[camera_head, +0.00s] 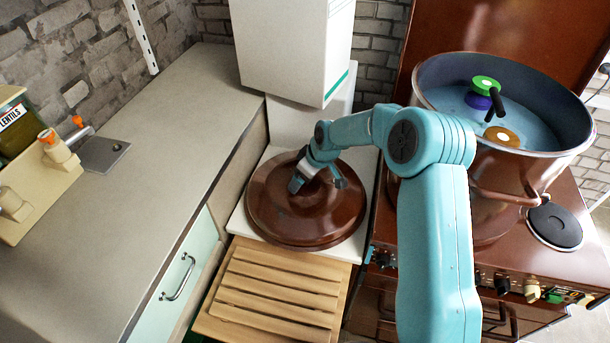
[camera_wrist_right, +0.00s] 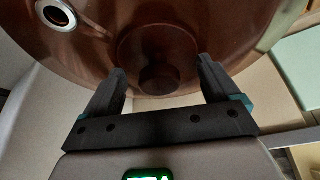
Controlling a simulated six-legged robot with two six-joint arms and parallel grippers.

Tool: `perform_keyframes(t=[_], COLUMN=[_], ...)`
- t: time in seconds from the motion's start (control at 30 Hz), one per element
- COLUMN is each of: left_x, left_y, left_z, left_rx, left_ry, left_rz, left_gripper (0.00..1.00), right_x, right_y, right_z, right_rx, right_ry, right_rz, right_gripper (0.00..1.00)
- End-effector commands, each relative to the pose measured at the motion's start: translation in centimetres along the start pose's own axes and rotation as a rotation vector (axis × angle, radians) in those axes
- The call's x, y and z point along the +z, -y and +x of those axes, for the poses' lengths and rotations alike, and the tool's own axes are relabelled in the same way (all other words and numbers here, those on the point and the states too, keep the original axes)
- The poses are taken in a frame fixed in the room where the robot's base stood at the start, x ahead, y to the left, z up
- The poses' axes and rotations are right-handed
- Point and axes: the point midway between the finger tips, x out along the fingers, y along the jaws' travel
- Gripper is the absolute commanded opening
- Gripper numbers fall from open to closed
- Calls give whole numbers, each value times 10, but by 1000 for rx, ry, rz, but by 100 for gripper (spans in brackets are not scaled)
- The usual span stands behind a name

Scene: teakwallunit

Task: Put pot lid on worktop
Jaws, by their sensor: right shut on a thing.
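The pot lid (camera_head: 305,225) is a round, glossy brown disc over a white worktop (camera_head: 350,250) between the grey counter and the stove. I cannot tell whether it rests on that surface or hangs just above it. My right gripper (camera_head: 318,182) is at the lid's centre, shut on its knob. In the right wrist view, the two dark fingers of the gripper (camera_wrist_right: 160,88) stand on either side of the round knob (camera_wrist_right: 158,78), and the lid (camera_wrist_right: 215,30) fills the upper part. A metal-rimmed hole shows in the lid there. My left gripper is not in view.
A large brown pot (camera_head: 500,170) with bluish inside and green and purple items stands on the stove (camera_head: 520,255). A white box (camera_head: 290,50) hangs behind the lid. A slatted wooden board (camera_head: 275,290) lies in front. The grey counter (camera_head: 170,120) is mostly clear.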

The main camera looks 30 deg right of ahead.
Motion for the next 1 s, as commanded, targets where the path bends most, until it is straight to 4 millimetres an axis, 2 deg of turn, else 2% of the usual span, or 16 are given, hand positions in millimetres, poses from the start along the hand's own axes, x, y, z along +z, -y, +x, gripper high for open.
perform_keyframes(t=[0.83, 0.87, 0.9, 1.0], left_x=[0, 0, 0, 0], left_y=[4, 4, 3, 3], left_z=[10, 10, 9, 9], left_rx=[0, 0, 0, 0], left_ry=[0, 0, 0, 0], left_rz=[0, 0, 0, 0], left_gripper=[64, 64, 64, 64], right_x=[3, 3, 3, 3], right_y=[-1, -1, -1, 0], right_z=[9, 9, 8, 9], right_rx=[3, 3, 3, 2], right_ry=[-4, -4, -4, -3], right_rz=[0, 0, 0, 0], right_gripper=[4, 92, 100, 100])
